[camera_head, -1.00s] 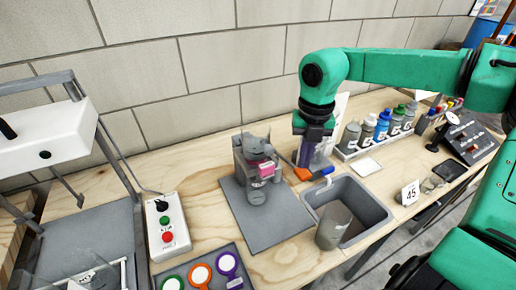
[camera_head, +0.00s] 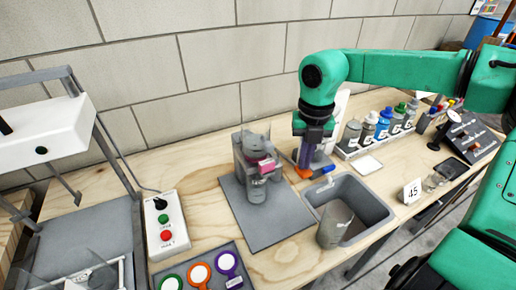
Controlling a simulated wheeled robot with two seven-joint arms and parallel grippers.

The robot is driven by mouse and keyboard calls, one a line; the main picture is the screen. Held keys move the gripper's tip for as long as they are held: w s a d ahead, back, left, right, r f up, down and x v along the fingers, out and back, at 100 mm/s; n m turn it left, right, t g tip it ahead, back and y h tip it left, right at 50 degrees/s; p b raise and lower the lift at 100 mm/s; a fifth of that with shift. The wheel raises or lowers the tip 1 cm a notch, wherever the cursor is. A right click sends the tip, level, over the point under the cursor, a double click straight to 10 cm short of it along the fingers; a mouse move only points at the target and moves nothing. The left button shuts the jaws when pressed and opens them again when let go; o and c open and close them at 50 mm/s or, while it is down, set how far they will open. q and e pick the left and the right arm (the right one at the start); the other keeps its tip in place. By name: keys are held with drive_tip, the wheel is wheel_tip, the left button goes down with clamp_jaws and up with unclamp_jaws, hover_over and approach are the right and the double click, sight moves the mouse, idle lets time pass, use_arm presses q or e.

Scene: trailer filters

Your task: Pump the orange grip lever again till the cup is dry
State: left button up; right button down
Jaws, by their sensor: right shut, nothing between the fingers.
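The orange grip lever (camera_head: 303,172) shows as a small orange piece by a blue-tipped part, just below my right gripper (camera_head: 305,165). My right gripper points down at it from above and is shut with nothing held; I cannot tell whether it touches the lever. A grey apparatus with a pink band (camera_head: 266,166) stands upright on a grey mat left of the gripper. My left gripper is not in view.
The grey basin (camera_head: 375,208) is sunk in the wooden bench. A rack of bottles (camera_head: 384,125) stands behind it to the right. A button box (camera_head: 167,228) and coloured discs (camera_head: 199,275) lie front left. A "45" card (camera_head: 412,191) stands right of the basin.

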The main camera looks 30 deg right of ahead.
sight(303, 175)
drive_tip(key=shift+f+b, duration=2.2)
drive_tip(key=shift+f, duration=0.5)
drive_tip(key=shift+r+p, duration=2.2)
drive_tip(key=shift+r, duration=1.15)
drive_tip(key=shift+f, duration=0.1)
drive_tip(key=shift+f+b, duration=2.95)
drive_tip(key=shift+f, duration=0.35)
drive_tip(key=shift+r+p, duration=2.35)
drive_tip(key=shift+r, duration=1.05)
drive_tip(key=shift+f, duration=0.15)
